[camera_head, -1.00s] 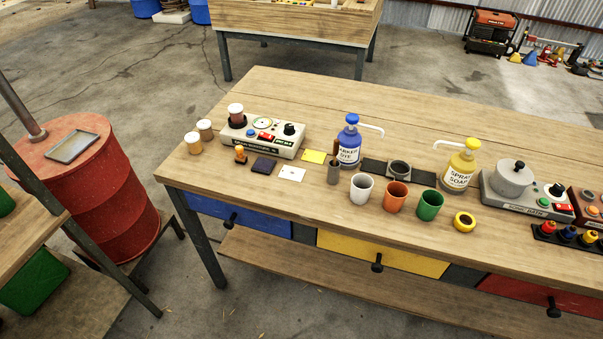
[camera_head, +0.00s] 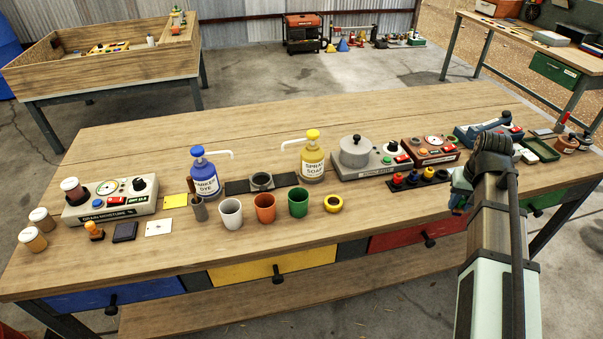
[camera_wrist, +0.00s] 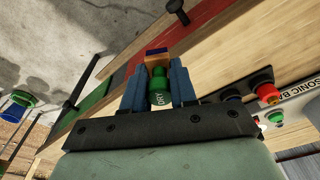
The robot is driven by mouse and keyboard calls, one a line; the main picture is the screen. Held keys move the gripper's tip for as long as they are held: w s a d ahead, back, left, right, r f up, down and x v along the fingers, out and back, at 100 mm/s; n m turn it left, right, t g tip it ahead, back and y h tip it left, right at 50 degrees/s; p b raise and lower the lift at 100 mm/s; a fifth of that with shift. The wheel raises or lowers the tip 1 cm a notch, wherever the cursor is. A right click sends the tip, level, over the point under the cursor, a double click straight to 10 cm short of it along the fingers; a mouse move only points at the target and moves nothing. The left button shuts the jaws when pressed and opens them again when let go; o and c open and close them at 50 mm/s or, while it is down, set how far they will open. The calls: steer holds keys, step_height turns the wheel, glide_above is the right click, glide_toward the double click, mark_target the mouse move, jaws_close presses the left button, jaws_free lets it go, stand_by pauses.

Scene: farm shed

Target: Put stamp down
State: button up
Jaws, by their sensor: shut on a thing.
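My gripper (camera_wrist: 158,82) shows in the wrist view with its blue fingers shut on a green-topped stamp (camera_wrist: 160,98) marked "DRY", with an orange-brown part farther out. It is held over the bench's front edge. In the head view my gripper (camera_head: 459,198) is at the right, partly hidden by my arm, and the held stamp cannot be made out clearly. A black rack (camera_head: 416,184) left of my gripper holds red, yellow and blue stamps.
The wooden bench (camera_head: 330,238) carries a grain moisture device (camera_head: 110,203), white, orange and green cups (camera_head: 265,207), blue and yellow pump bottles (camera_head: 313,160), a yellow ring (camera_head: 333,204) and a grey pot device (camera_head: 372,160). The front middle strip is clear.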

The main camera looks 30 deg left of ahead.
steer(key=s+a+r+n, duration=0.1)
steer(key=a+r+n, duration=0.15)
steer(key=a, duration=0.75)
steer(key=s+a+r+n, duration=0.2)
steer(key=a+r, duration=0.1)
steer(key=a, duration=0.6)
steer(key=s+a+r+n, duration=0.1)
steer(key=a+r+n, duration=0.2)
steer(key=a, duration=0.7)
steer(key=s+a+r+n, duration=0.2)
steer(key=s+a, duration=0.3)
steer(key=a, duration=0.3)
steer(key=s+a+r+n+g+y, duration=0.1)
steer(key=s+a+r+n, duration=0.1)
steer(key=s+a, duration=0.45)
steer(key=s+a+r+n, duration=0.2)
steer(key=s+a+r, duration=0.15)
steer(key=a, duration=0.55)
steer(key=n+g, duration=0.1)
steer(key=n, duration=0.9)
glide_above(74, 242)
step_height(74, 242, down, 9)
steer(key=shift+w+f, duration=0.15)
steer(key=shift+f, duration=4.7)
steer(key=shift+f, duration=0.1)
